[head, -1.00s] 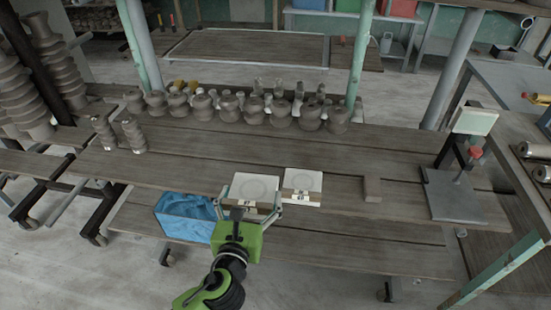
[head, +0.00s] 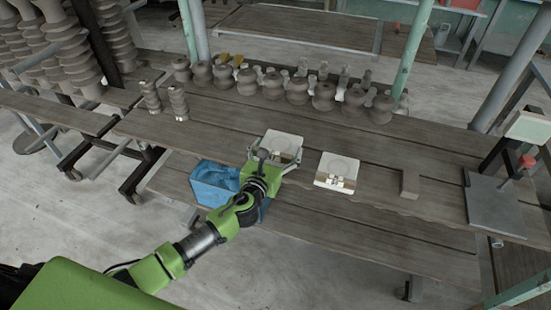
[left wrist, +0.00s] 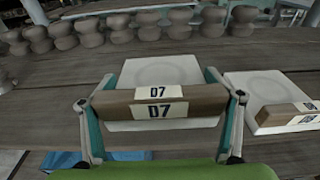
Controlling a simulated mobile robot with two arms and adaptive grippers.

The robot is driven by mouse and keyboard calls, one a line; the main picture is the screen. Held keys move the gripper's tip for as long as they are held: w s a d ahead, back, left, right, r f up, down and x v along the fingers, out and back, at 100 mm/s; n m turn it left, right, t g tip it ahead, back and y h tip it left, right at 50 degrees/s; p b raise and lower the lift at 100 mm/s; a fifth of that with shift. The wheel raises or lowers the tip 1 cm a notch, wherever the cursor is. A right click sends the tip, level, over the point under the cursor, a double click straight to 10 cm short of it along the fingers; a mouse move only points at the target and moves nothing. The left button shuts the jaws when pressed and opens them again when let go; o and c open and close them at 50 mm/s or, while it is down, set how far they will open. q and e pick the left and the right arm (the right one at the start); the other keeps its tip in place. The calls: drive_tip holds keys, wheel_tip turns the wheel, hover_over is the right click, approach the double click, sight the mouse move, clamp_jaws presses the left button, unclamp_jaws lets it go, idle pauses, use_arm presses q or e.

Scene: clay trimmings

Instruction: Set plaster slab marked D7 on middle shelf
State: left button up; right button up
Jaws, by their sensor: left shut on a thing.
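The plaster slab marked D7 (head: 284,141) is a pale square with a round recess, at the front of the plank bench. In the left wrist view the slab (left wrist: 160,73) has D7 labels on a brown front strip. My left gripper (head: 276,160) is shut on it, with one finger at each side; the gripper also shows in the left wrist view (left wrist: 162,112). I cannot tell whether the slab is clear of the planks. A second slab (head: 338,168) lies to its right, its label unreadable. I cannot identify a middle shelf. My right gripper is not in view.
A row of grey clay pots (head: 298,90) lines the back of the bench (head: 230,125). A brown block (head: 410,183) and a stand with a metal base (head: 490,200) are at right. A blue container (head: 212,183) is at front left, beside a lower plank level (head: 370,240).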

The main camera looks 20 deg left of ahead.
use_arm(q)
drive_tip(key=shift+w+a+f, duration=0.3)
drive_tip(key=shift+w+f, duration=0.1)
drive_tip(key=shift+f, duration=0.15)
drive_tip(key=shift+w+a+f+b, duration=0.15)
drive_tip(key=shift+f+b, duration=0.35)
drive_tip(key=shift+f, duration=0.45)
drive_tip(key=shift+w+a+f+b, duration=0.1)
drive_tip(key=shift+f+b, duration=0.4)
drive_tip(key=shift+f, duration=0.4)
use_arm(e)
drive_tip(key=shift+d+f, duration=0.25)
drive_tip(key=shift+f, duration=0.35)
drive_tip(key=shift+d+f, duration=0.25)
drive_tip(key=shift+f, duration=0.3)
use_arm(q)
drive_tip(key=shift+s, duration=0.1)
drive_tip(key=shift+f, duration=0.15)
drive_tip(key=o, duration=1.4)
